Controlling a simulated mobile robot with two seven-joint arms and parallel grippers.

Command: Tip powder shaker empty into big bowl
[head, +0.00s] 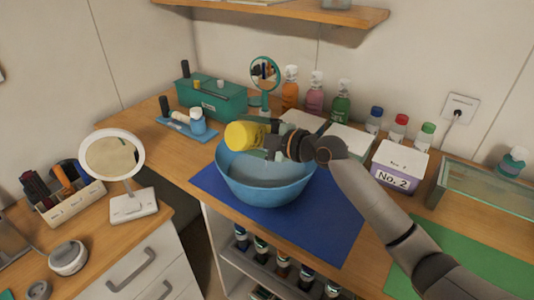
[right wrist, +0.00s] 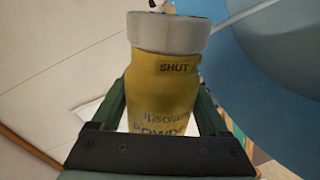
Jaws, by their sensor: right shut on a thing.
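The powder shaker (head: 240,135) is a yellow bottle, lying roughly on its side above the big blue bowl (head: 263,190). My right gripper (head: 268,142) is shut on it, over the bowl's far rim. In the right wrist view the shaker (right wrist: 162,90) sits between the two green fingers (right wrist: 160,110), with its pale grey-white cap (right wrist: 168,32) at the top and "SHUT" printed just below. The bowl (right wrist: 265,70) fills the right side there. In the head view the cap is hidden and no falling powder can be made out. My left gripper is not in view.
The bowl stands on a blue mat (head: 335,215). Behind are spray bottles (head: 315,95), a hand mirror (head: 265,73) and a green box (head: 212,98). A "No. 2" box (head: 398,168) stands right. A round mirror (head: 112,158) stands left. A shelf (head: 290,14) hangs above.

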